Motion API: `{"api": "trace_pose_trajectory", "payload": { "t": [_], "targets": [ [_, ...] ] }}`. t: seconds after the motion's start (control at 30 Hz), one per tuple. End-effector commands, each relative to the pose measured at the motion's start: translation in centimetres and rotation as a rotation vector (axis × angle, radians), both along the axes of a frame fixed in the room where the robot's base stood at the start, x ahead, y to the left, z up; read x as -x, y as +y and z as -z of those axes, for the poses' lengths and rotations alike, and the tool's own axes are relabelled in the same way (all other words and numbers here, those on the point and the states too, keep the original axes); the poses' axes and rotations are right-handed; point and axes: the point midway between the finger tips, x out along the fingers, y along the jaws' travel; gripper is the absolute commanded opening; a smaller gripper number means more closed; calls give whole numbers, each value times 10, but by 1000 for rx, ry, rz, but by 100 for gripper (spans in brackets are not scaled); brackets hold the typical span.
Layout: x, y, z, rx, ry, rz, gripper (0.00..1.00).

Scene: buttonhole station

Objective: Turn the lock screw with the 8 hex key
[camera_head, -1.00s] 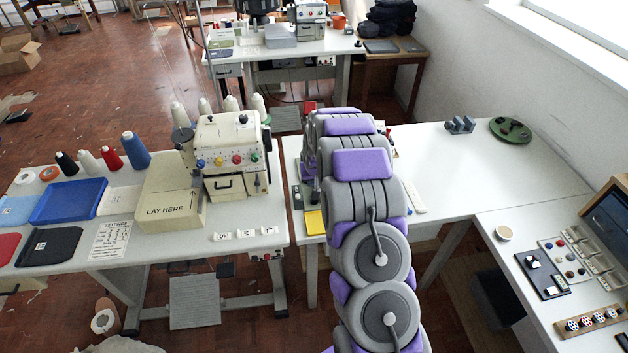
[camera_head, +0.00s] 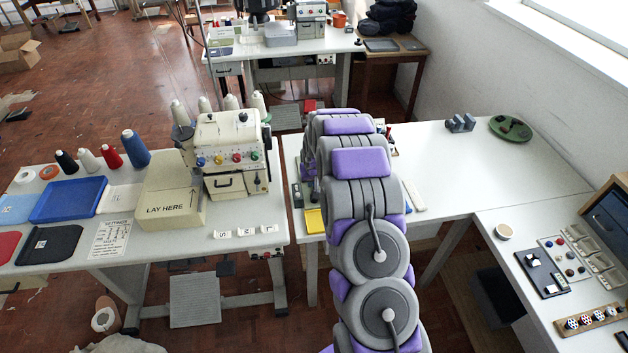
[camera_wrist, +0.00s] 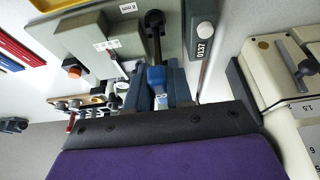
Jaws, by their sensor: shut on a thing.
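In the wrist view, my gripper (camera_wrist: 160,88) is shut on a tool with a blue grip (camera_wrist: 157,76), which I take to be the hex key. Its black shaft (camera_wrist: 156,45) runs away from the fingers to a dark rounded piece (camera_wrist: 154,18) at the top. I cannot tell whether that piece is part of the key or the lock screw, nor whether they touch. In the head view my arm hides the gripper and key.
In the wrist view, a grey bar labelled 0137 (camera_wrist: 203,35) lies close right of the fingers. A cream machine (camera_wrist: 275,70) stands farther right. A rack of small tools (camera_wrist: 85,107) is at left. In the head view, the white table (camera_head: 450,170) right of my arm is mostly clear.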

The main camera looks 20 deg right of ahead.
Motion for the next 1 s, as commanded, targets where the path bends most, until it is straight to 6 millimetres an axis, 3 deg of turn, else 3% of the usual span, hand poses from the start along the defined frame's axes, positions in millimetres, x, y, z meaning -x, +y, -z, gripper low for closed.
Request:
{"api": "trace_pose_trajectory", "payload": {
  "t": [0.37, 1.0],
  "targets": [
    [0, 0, 3, 0, 0, -4, 0],
    [0, 0, 6, -1, 1, -220, 0]
  ]
}}
